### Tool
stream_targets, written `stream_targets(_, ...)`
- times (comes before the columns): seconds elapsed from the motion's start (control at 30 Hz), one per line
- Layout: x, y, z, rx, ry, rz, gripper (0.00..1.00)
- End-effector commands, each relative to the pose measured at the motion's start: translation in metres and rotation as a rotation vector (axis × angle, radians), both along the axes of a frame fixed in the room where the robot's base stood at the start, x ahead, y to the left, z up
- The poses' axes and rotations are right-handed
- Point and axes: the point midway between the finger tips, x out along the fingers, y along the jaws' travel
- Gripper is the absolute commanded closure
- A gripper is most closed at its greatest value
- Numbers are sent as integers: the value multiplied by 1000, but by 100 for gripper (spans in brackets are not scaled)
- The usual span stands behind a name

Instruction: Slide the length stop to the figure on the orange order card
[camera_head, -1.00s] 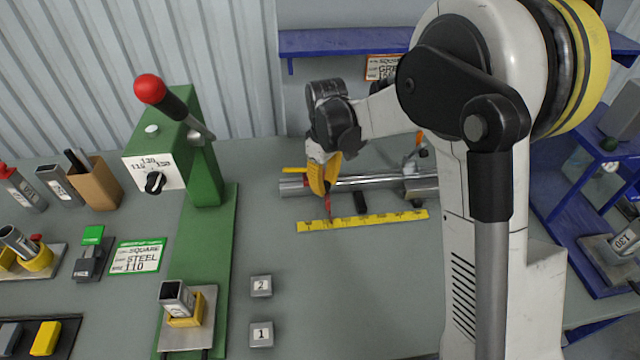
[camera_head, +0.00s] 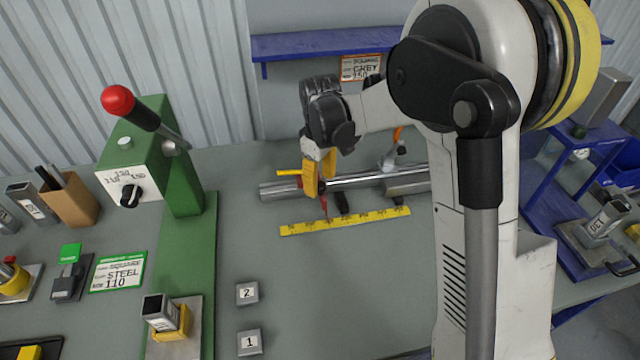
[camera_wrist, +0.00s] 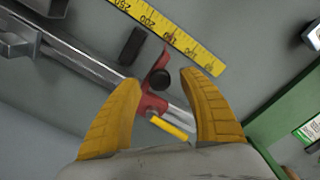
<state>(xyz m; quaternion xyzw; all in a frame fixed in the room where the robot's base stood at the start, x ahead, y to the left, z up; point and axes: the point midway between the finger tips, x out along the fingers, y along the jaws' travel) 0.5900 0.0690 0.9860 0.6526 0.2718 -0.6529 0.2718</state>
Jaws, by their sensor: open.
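The orange-edged order card (camera_head: 362,68) hangs below the blue shelf and reads SQUARE, GREY, 150. The red length stop (camera_wrist: 154,98), with a black knob, sits on the bright rail (camera_wrist: 80,65). It also shows in the head view (camera_head: 324,207), its pointer at the yellow ruler (camera_head: 345,221). The ruler (camera_wrist: 172,35) carries black figures, upside down in the wrist view; I cannot read the exact pointed value. My gripper (camera_wrist: 162,88) is open, with its yellow fingers on either side of the stop. In the head view my gripper (camera_head: 319,185) is over the rail.
A dark block (camera_head: 342,202) lies right of the stop, between rail and ruler. A green lever press (camera_head: 185,190) stands left. Blocks marked 2 (camera_head: 247,293) and 1 (camera_head: 249,342) sit in front. A green-edged card (camera_head: 117,272) reads SQUARE, STEEL, 110.

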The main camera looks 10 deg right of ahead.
Motion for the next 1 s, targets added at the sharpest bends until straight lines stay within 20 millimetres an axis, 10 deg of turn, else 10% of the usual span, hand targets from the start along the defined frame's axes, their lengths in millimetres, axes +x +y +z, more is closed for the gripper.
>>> stream_targets(0.5,0,0,101,0,0,0,50)
stream_targets(1.0,0,0,111,0,0,0,50)
